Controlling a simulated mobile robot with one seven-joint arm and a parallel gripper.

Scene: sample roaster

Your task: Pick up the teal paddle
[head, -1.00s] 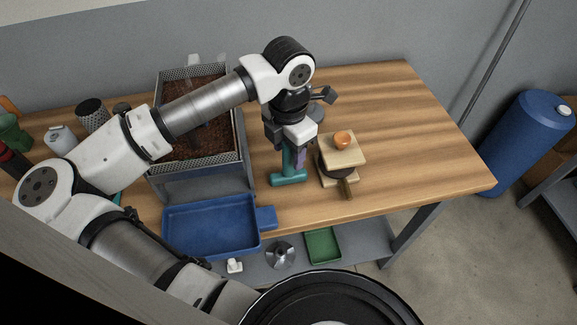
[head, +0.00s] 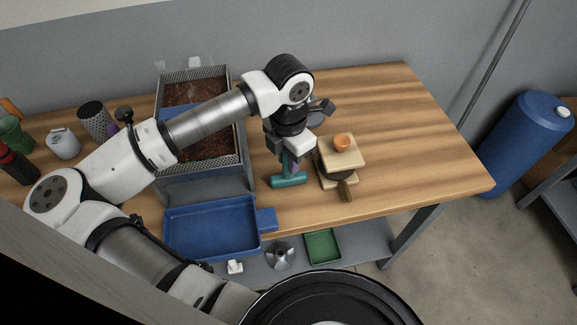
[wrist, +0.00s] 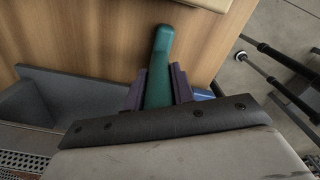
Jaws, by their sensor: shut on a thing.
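In the wrist view the teal paddle (wrist: 158,68) sits between the two purple fingers of my gripper (wrist: 158,88), touched from both sides. I cannot tell whether the paddle's low end rests on the table or hangs just above it.
A stack of wooden blocks (head: 343,152) with an orange piece (head: 341,142) on top stands close to the right of the paddle. A blue tray (head: 210,202) lies front left, before the roaster box (head: 243,165). The table's right side (head: 420,140) is clear.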

